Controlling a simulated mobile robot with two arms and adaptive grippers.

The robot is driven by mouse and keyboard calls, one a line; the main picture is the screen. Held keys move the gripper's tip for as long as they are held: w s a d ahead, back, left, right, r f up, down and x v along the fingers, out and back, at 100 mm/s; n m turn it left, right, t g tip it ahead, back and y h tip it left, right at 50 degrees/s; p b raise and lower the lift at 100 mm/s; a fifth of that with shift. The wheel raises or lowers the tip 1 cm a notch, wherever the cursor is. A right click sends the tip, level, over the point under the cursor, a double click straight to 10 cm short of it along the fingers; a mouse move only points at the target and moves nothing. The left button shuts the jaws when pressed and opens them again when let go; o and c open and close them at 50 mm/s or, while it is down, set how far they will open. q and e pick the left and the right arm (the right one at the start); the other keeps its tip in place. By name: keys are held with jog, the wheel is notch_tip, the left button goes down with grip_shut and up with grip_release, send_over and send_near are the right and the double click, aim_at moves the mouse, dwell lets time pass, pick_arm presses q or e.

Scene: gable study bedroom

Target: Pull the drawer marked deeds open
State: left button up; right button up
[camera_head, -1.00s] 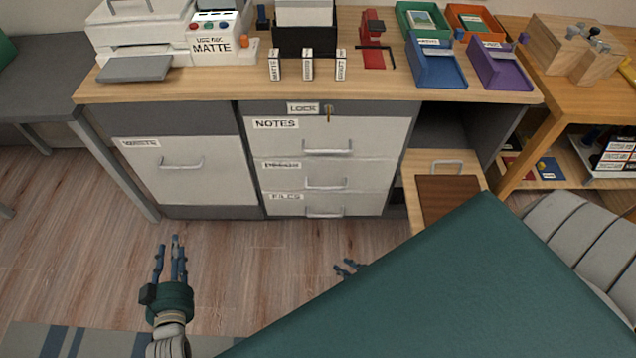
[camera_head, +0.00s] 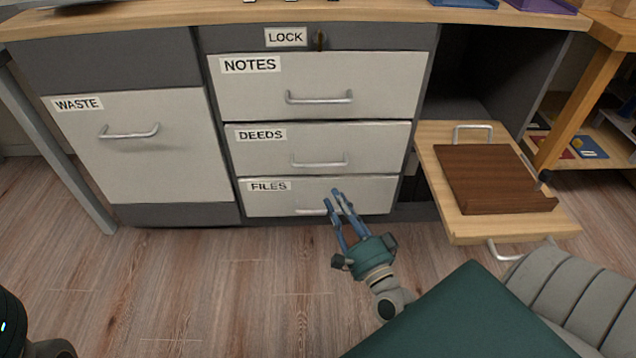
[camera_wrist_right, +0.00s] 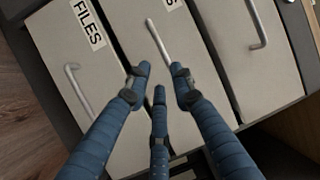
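The drawer marked DEEDS (camera_head: 375,140) is the middle one of three pale drawers and looks shut. Its bar handle (camera_head: 320,162) also shows in the right wrist view (camera_wrist_right: 158,40), just beyond the fingertips. My right gripper (camera_head: 338,197) is in front of the FILES drawer, below the DEEDS handle. In the right wrist view its three blue fingers (camera_wrist_right: 158,78) are spread open, with nothing between them. The fingertips appear apart from the handle. My left gripper is not in view.
The NOTES drawer (camera_head: 380,75) is above and the FILES drawer (camera_head: 270,205) below; both look shut. A key (camera_head: 319,40) sits by the LOCK label. The WASTE front (camera_head: 150,165) is at left. A wooden pull-out board (camera_head: 435,170) with a brown panel (camera_head: 490,185) sticks out at right.

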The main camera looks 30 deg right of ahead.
aim_at(318, 166)
jog(key=b+x, duration=0.1)
jog(key=x, duration=1.1)
jog(key=shift+b, duration=0.35)
jog(key=shift+c, duration=0.5)
jog(key=shift+a, duration=0.1)
grip_shut()
